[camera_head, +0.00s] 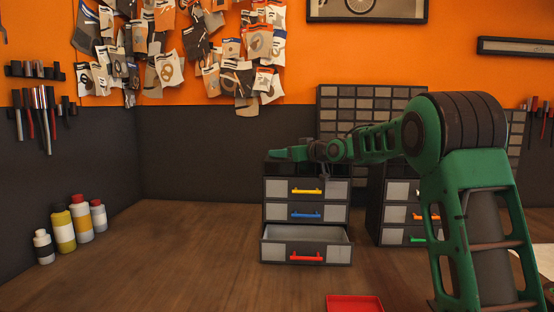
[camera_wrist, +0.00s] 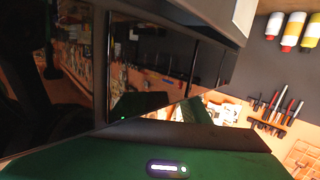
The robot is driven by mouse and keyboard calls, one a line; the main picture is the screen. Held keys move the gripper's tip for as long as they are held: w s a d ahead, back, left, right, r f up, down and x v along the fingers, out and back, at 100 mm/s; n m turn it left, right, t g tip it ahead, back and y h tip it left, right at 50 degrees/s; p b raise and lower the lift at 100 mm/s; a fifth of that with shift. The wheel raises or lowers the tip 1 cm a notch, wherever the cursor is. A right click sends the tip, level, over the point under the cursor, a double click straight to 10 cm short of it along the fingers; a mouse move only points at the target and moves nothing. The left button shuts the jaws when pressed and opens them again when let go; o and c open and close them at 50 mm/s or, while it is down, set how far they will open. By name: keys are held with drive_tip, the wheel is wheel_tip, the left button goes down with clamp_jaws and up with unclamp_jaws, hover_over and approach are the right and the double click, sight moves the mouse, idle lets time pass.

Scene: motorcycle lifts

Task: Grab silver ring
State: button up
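I cannot make out a silver ring in either view. My green arm reaches left across the head view, and my gripper (camera_head: 284,154) is at the top of a small dark drawer cabinet (camera_head: 268,208). The gripper is small and partly merges with the cabinet top, so its fingers do not show clearly. The cabinet has drawers with a yellow handle (camera_head: 306,191), a blue handle (camera_head: 306,215) and a red handle (camera_head: 306,258). The red-handled bottom drawer (camera_head: 340,237) is pulled out, and the visible part of its inside looks empty. The wrist view is mostly filled by close dark and green surfaces.
A second drawer cabinet (camera_head: 376,205) stands to the right, partly behind my arm. A red tray (camera_head: 354,303) lies at the front edge of the picture. Several bottles (camera_head: 80,219) stand at the left wall. The wooden bench (camera_head: 170,250) is clear between them and the cabinet.

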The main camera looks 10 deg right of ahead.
drive_tip(key=c, duration=0.8)
drive_tip(key=shift+r, duration=0.15)
